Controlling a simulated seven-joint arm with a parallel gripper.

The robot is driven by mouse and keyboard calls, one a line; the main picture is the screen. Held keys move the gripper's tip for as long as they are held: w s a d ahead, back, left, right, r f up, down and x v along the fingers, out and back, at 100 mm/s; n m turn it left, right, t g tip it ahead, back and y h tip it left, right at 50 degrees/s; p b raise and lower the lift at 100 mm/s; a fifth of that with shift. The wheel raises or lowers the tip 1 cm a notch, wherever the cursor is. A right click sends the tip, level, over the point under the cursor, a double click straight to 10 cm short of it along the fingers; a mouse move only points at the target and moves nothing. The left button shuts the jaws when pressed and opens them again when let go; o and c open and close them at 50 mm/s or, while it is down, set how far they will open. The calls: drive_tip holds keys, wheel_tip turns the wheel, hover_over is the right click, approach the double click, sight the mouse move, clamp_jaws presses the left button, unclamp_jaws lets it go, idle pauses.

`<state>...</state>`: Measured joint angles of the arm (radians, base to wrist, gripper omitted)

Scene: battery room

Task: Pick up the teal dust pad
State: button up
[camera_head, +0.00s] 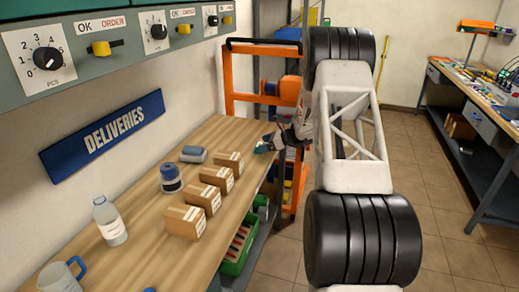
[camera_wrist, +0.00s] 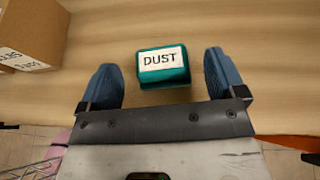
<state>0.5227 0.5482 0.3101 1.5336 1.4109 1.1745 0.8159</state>
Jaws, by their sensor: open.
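The teal dust pad (camera_wrist: 162,78), a small block with a white label reading DUST, lies on the wooden table. My gripper is open and empty. In the head view my gripper (camera_head: 273,141) is over the table's far right edge, and the teal pad (camera_head: 262,149) shows small beside it. Contact between pad and table is hard to judge there.
Several cardboard boxes (camera_head: 185,221) stand in a row on the table (camera_head: 140,238); one box (camera_wrist: 32,32) is left of the fingers.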

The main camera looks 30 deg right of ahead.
drive_tip(key=shift+x, duration=1)
drive_tip(key=c, duration=0.9)
drive_tip(key=shift+r, duration=0.15)
wheel_tip(320, 180, up, 10)
idle(1.0)
